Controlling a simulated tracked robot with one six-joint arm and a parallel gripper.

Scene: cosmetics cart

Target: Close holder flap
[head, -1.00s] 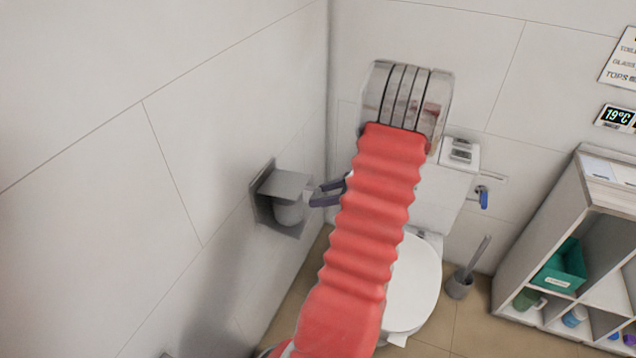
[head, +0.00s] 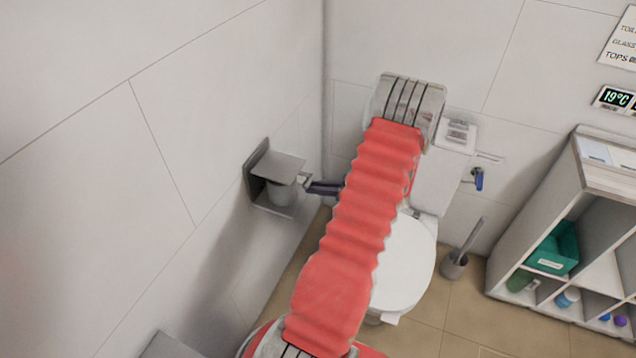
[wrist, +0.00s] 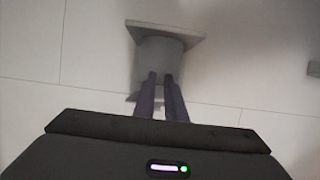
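The grey paper holder (head: 254,188) is mounted on the left wall. Its flat grey flap (head: 280,166) sticks out from the wall above a pale roll (head: 281,194). My gripper (head: 306,183) is at the right side of the holder, its dark fingers close to the flap's outer right corner; I cannot tell whether they touch. In the wrist view, my fingers (wrist: 160,78) point at the holder (wrist: 165,31), with a narrow gap between them and nothing clearly held. They partly cover the roll and holder there.
A white toilet (head: 405,262) stands right of and below my arm, with a brush (head: 456,264) beside it. A white shelf unit (head: 510,230) with a teal box (head: 556,250) is at the right. The corner wall is close behind the holder.

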